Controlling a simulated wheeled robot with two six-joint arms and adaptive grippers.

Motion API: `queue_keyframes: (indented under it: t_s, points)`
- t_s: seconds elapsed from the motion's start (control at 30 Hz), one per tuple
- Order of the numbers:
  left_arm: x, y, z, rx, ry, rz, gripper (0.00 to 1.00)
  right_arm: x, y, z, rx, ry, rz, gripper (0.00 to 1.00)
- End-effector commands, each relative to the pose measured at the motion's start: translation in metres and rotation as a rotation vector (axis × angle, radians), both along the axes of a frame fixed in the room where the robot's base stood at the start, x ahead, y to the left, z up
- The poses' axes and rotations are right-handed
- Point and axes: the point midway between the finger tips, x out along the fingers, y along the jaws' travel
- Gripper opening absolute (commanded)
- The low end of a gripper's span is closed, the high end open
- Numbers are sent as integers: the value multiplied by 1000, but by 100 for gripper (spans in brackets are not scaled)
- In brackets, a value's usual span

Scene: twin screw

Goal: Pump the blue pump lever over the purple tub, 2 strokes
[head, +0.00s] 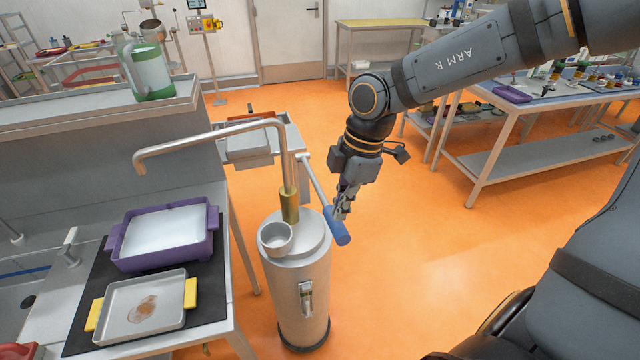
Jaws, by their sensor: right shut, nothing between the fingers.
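The blue pump lever (336,226) is a blue grip on a pale metal rod that slants up and left to the grey cylindrical pump (297,290). My right gripper (342,212) points down at the blue grip, its fingers shut with nothing between them. The fingers overlap the upper part of the grip in the head view; I cannot tell whether they touch it. The pump's bent spout (205,139) reaches left, its mouth above the purple tub (168,237). The tub has a pale inside and stands on a black mat. My left gripper is out of view.
A metal tray with yellow handles (143,305) sits in front of the tub on the mat. A small metal cup (276,238) is on the pump top. A green-and-white jug (147,68) stands on the shelf behind. Orange floor right of the pump is clear.

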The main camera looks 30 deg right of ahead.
Motion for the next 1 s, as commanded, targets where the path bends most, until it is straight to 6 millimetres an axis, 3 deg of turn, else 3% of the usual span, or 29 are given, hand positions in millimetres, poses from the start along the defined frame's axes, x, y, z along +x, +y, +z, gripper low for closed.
queue_keyframes:
  t_s: [0.57,1.0]
  points:
    - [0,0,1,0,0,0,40,0,0,1,0,0,0,0]
    - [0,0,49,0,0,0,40,0,0,49,0,0,0,0]
